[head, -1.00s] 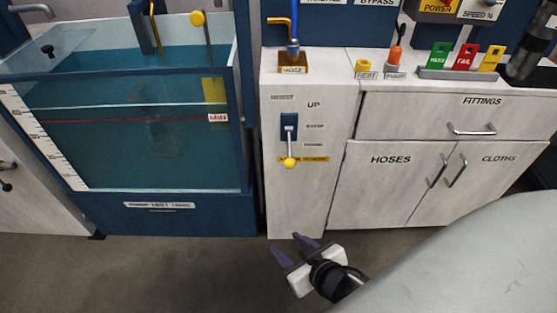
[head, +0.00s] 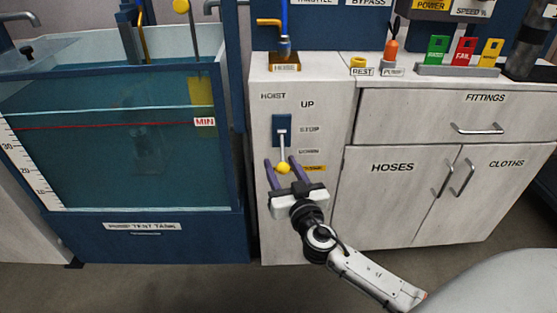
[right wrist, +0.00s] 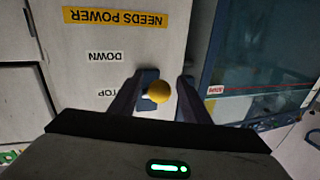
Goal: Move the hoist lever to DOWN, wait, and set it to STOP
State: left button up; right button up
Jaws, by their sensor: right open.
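The hoist lever (head: 282,148) is a thin silver rod with a yellow knob (head: 283,168), on a blue plate (head: 281,125) on the white cabinet front. UP, STOP and DOWN labels run beside it. In the head view the knob appears below the DOWN label (head: 309,152); in the right wrist view the knob (right wrist: 159,91) lines up with the partly hidden STOP label (right wrist: 108,92). I cannot tell its exact setting. My right gripper (head: 281,161) is open, its purple fingers on either side of the knob, with no clear grip. My left gripper is out of view.
A water-filled test tank (head: 120,170) with a blue frame stands left of the lever cabinet. The HOSES and CLOTHS cupboard (head: 392,195) is on the right. A yellow NEEDS POWER label (right wrist: 127,18) sits under DOWN. Floor in front is clear.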

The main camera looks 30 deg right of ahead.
jog(key=shift+x, duration=1.5)
